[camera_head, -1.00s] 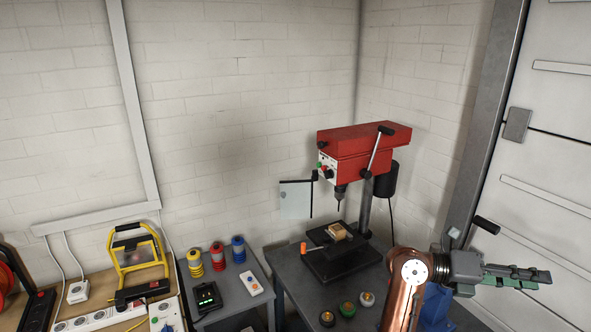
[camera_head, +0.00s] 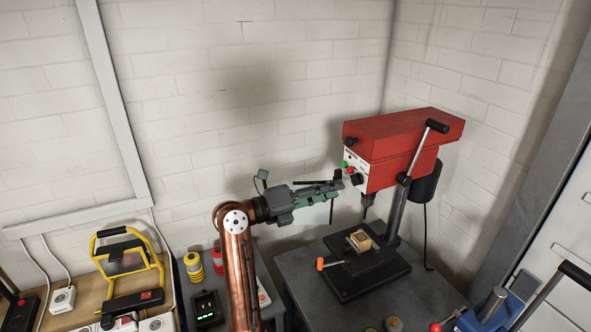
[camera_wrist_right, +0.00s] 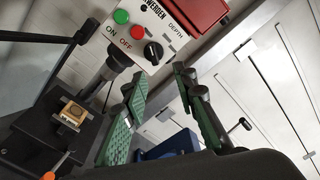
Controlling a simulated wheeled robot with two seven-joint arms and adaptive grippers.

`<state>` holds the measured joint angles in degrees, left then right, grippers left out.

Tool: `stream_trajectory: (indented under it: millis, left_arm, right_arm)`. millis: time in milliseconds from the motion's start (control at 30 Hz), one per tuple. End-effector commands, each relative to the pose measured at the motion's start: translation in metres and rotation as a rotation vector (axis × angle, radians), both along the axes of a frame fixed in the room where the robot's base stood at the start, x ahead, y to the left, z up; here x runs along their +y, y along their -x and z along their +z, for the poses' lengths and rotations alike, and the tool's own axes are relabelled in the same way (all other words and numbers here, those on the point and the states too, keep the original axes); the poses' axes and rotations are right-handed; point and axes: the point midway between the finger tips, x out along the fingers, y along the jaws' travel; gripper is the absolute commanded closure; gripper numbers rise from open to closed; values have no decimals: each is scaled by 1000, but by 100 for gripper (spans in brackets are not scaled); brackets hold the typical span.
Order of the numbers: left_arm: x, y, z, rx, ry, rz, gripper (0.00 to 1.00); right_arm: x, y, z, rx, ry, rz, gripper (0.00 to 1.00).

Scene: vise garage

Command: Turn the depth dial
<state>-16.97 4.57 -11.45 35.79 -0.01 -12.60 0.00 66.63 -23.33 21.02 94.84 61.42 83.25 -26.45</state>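The depth dial is a black knob with a white mark (camera_wrist_right: 153,52) on the white front panel of the red drill press (camera_head: 405,135). In the head view the dial (camera_head: 357,179) shows just right of my right gripper (camera_head: 337,183). The wrist view shows that gripper's green padded fingers (camera_wrist_right: 160,75) apart, with nothing between them. The dial lies just beyond the fingertips, and I see no contact. The green ON and red OFF buttons (camera_wrist_right: 138,32) sit beside the dial. My left gripper is not in view.
A wooden block (camera_head: 361,240) sits on the drill press base, near an orange-handled tool (camera_head: 320,264). The press lever (camera_head: 436,126) sticks out at the right. A blue vise (camera_head: 490,316) stands at lower right. A yellow work lamp (camera_head: 125,262) stands at left.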

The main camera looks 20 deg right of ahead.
Motion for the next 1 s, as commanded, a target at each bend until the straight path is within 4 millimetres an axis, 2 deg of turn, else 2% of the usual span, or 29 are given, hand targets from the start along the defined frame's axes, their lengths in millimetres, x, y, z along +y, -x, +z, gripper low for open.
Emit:
stream_trajectory:
  millis: [167, 600, 733, 1000]
  left_arm:
    - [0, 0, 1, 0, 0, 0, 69]
    - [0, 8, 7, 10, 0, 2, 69]
    - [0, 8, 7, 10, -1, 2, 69]
    - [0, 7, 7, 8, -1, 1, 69]
  right_arm:
    - [-11, -1, 0, 1, -1, -2, 74]
    - [-63, -10, 0, 0, -1, 12, 74]
    - [-70, -10, 0, 0, 1, 11, 74]
    - [-72, -9, 0, 1, 0, 9, 75]
